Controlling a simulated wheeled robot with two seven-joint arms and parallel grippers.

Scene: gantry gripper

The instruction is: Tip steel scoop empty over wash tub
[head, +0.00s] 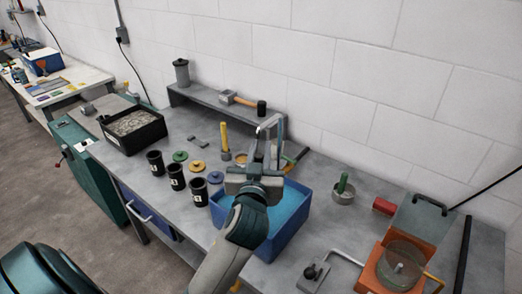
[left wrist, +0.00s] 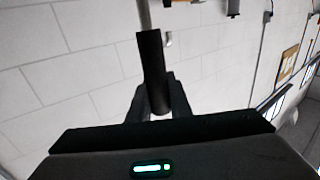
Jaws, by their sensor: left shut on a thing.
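My left gripper (head: 266,160) is above the blue wash tub (head: 246,246), which holds light blue liquid. It is shut on a dark handle that shows between its fingers in the left wrist view (left wrist: 154,75). A thin grey shaft continues from the handle to the top edge there. I take this to be the steel scoop; a bent pale metal part of it (head: 268,122) rises past the fingers in the head view. Its bowl and any contents cannot be made out. My right gripper is not in view.
Several black cups (head: 178,178) and coloured lids stand left of the tub. A black tray of grey grains (head: 134,143) is further left. A raised shelf (head: 205,97) with a hammer (head: 240,99) is behind.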

